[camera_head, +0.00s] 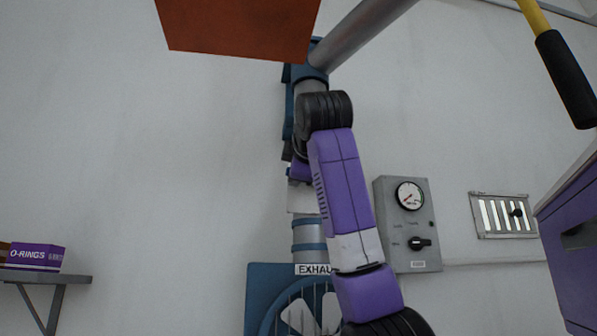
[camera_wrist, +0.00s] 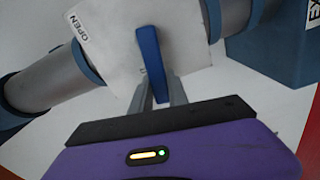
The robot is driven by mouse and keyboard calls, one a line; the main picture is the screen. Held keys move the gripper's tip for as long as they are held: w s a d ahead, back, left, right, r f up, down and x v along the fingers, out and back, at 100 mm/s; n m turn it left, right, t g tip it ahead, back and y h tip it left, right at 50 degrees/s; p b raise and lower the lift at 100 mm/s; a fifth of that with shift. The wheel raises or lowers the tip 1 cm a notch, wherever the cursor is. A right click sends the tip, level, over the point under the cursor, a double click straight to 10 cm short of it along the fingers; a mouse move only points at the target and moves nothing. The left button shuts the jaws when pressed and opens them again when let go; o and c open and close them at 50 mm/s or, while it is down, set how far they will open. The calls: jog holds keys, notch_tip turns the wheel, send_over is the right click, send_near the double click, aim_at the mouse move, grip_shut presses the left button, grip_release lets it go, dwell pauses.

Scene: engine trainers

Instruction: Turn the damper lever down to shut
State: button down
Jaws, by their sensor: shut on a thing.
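The damper lever (camera_wrist: 150,52) is a flat blue bar in the wrist view, lying across a white plate (camera_wrist: 112,58) marked OPEN at its upper left. The plate sits on a grey duct pipe (camera_wrist: 52,95) with blue bands. My gripper (camera_wrist: 159,90) is shut on the lever, with its grey fingers on either side of the lever's near end. In the head view my purple arm hides the lever and most of my gripper. The white plate (camera_head: 302,199) and the pipe (camera_head: 307,236) show just left of the arm.
An exhaust fan housing (camera_head: 258,290) is below the pipe. A grey gauge box (camera_head: 408,230) and a wall vent (camera_head: 503,215) are to the right. A shelf (camera_head: 50,279) holds an O-rings box (camera_head: 35,256) at left. An orange panel (camera_head: 238,28) hangs overhead.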

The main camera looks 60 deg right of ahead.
jog(key=shift+f+n, duration=0.55)
jog(key=shift+n, duration=0.35)
jog(key=c, duration=1.3)
grip_release()
jog(key=shift+a, duration=0.1)
jog(key=b+v, duration=0.3)
jog(key=v, duration=0.4)
jog(key=shift+s+a, duration=0.25)
jog(key=shift+a, duration=0.1)
